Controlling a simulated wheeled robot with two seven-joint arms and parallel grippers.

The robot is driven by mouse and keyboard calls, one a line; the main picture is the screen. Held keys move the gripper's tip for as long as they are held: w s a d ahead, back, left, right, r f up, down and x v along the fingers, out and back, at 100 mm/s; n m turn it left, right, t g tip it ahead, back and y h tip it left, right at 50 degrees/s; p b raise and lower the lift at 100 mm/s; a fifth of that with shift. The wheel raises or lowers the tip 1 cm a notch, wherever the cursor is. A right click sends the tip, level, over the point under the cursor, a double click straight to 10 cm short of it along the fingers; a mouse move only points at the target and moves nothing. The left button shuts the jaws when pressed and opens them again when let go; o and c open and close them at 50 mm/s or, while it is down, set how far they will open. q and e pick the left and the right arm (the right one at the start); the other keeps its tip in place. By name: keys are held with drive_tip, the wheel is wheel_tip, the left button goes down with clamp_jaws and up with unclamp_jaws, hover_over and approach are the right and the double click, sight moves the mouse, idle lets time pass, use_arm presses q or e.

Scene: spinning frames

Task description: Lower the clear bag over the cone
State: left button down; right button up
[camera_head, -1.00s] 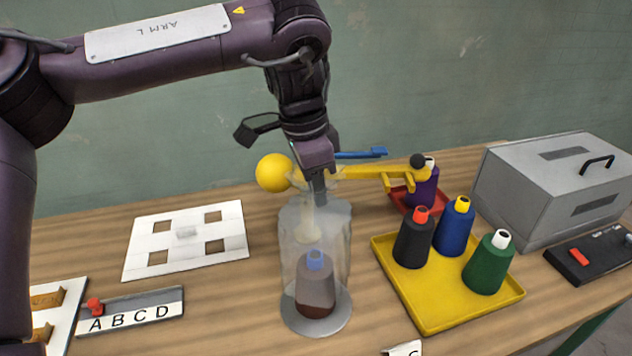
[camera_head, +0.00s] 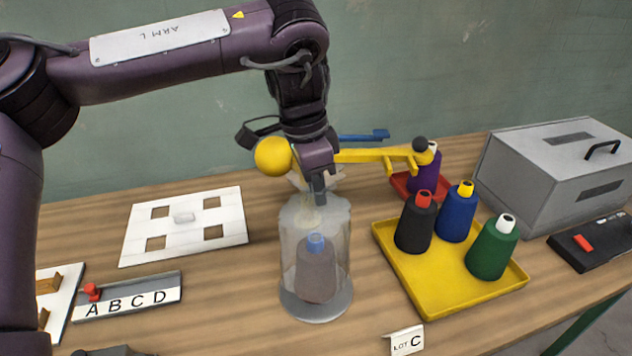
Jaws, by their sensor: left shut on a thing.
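The clear bag (camera_head: 340,232) hangs from my left gripper (camera_head: 318,200), which is shut on its gathered top. The bag is around the cone (camera_head: 316,278), a greyish thread cone with a blue tip that shows through the plastic. The cone stands upright on a round grey disc (camera_head: 336,310). The bag's lower edge is near the disc; I cannot tell whether it touches.
A yellow tray (camera_head: 425,312) right of the bag holds black, blue and green cones. A purple cone (camera_head: 427,178) stands in a red tray behind. A grey box (camera_head: 530,190) is at right. A white board (camera_head: 220,240) and an ABCD strip (camera_head: 130,301) lie left.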

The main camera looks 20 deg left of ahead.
use_arm(q)
drive_tip(key=shift+f+b, duration=1.3)
drive_tip(key=shift+f, duration=1)
drive_tip(key=shift+f+p, duration=0.1)
drive_tip(key=shift+p, duration=0.25)
drive_tip(key=c, duration=0.6)
unclamp_jaws()
